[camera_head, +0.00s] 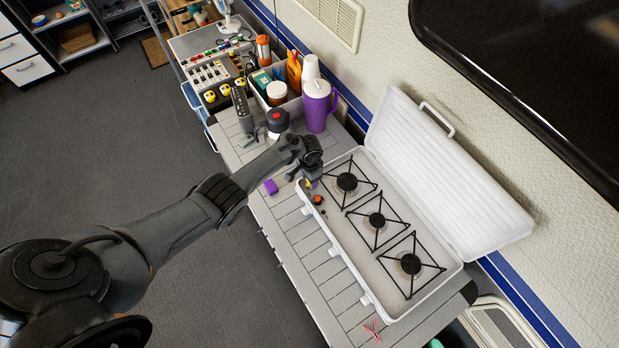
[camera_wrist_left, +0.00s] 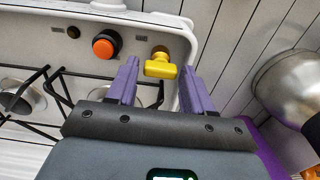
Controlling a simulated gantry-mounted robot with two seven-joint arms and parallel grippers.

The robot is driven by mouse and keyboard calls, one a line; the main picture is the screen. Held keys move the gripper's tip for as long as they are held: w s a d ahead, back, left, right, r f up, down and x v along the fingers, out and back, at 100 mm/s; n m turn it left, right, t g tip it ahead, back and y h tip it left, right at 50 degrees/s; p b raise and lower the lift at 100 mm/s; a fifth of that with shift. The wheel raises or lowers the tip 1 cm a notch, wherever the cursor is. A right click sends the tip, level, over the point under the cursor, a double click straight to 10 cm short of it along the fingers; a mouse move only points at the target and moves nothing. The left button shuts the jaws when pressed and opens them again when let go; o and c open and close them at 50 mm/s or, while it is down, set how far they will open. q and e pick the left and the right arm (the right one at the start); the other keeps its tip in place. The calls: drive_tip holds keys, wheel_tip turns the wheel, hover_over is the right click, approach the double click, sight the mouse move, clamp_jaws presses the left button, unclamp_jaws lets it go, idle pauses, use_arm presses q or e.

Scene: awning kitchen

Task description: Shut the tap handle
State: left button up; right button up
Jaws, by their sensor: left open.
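The yellow tap handle (camera_wrist_left: 161,66) sits at the corner of the stove's front panel in the left wrist view, on a brass stem. My left gripper (camera_wrist_left: 161,70) is open, with one purple finger on each side of the handle. I cannot tell whether either finger touches it. In the head view my left gripper (camera_head: 311,175) is over the far front corner of the white camping stove (camera_head: 342,240) and largely hides the tap there. My right gripper does not show.
An orange knob (camera_wrist_left: 106,43) sits beside the tap. The stove has three burners and a raised white lid (camera_head: 440,165). The near counter is mostly clear.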

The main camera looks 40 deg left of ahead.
use_arm(q)
wheel_tip(320, 180, up, 11)
drive_tip(key=p, duration=0.3)
drive_tip(key=shift+f+p, duration=0.2)
drive_tip(key=shift+p, duration=0.2)
